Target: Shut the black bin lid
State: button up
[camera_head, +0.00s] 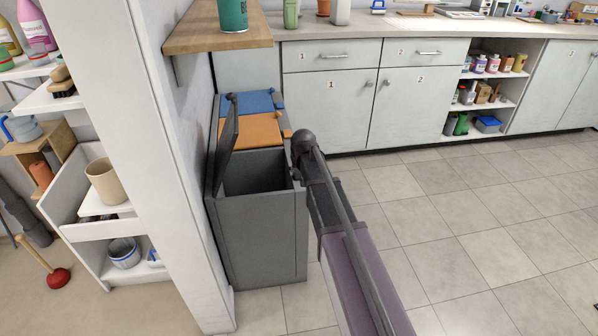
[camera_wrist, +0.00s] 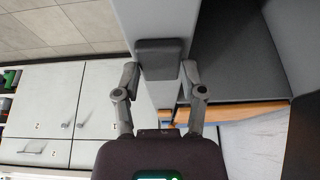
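The black bin (camera_head: 258,235) stands beside the white wall, with its dark inside visible from above. Its lid (camera_head: 228,145) is up, nearly upright, leaning toward the wall on the left. My gripper (camera_head: 299,172) is at the bin's right rim, across the opening from the lid. In the wrist view my gripper (camera_wrist: 161,68) has its fingers spread, one each side of a dark block (camera_wrist: 162,52) on the bin's edge. I cannot tell whether they touch it. The bin's inside (camera_wrist: 235,55) shows to the right there.
Bins with a shut orange lid (camera_head: 250,130) and a shut blue lid (camera_head: 262,101) stand behind the black bin. A wooden shelf (camera_head: 215,32) juts from the wall above them. White cabinets (camera_head: 330,105) line the back. The tiled floor (camera_head: 480,220) to the right is clear.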

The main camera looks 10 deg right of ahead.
grip_shut()
jog(key=shift+f, duration=0.15)
jog(key=o, duration=1)
grip_release()
jog(key=shift+o, duration=0.2)
jog(key=shift+r, duration=0.2)
jog(key=p+v, duration=1.2)
jog(key=v, duration=0.1)
jog(key=shift+s+r+p, duration=0.2)
jog(key=shift+r+p, duration=0.05)
jog(key=shift+p, duration=0.1)
